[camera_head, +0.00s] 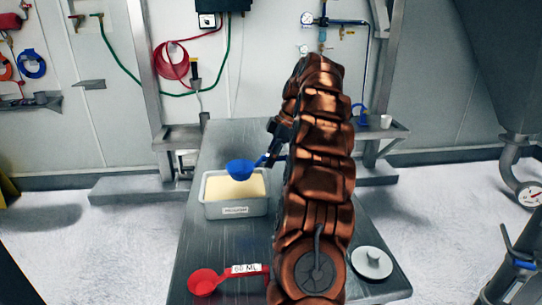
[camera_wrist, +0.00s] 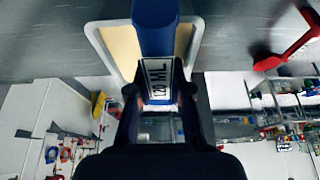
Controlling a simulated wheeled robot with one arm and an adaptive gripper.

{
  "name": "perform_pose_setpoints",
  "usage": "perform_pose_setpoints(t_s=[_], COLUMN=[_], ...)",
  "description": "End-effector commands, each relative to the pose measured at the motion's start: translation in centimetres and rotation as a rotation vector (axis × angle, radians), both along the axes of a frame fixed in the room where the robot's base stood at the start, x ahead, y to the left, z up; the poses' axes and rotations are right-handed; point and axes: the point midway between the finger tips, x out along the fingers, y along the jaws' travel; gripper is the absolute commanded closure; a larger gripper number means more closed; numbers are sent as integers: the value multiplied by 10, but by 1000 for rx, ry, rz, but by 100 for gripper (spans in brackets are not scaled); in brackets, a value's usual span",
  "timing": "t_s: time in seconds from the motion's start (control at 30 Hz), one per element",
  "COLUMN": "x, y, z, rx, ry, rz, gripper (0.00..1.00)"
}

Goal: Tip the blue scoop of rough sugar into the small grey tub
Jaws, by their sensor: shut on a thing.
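The blue scoop (camera_head: 240,169) is in the head view, its bowl over a grey rectangular tub (camera_head: 235,210) filled with pale, cream-coloured material. I cannot tell whether the bowl touches the material or what is in it. My gripper (camera_head: 279,142) is partly hidden by my arm, to the right of the bowl. In the wrist view my gripper (camera_wrist: 160,95) is shut on the blue scoop's handle (camera_wrist: 154,25), which has a "120 ML" label. The tub's rim (camera_wrist: 100,45) shows behind the handle. The tub's front label is too small to read. No other grey tub shows.
A red scoop (camera_head: 203,282) labelled "60 ML" lies at the front left of the metal table (camera_head: 195,240). A round pale lid (camera_head: 372,262) with a knob lies at the front right. My arm hides the table's middle right. A shelf holds a white cup (camera_head: 386,121).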

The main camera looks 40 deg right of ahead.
Motion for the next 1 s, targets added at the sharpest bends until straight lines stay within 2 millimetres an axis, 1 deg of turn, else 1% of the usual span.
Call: perform_pose_setpoints(t_s=[1.0], x=[0], y=[0], z=[-57], rx=[0], ry=[0], rz=[-1], gripper=[100])
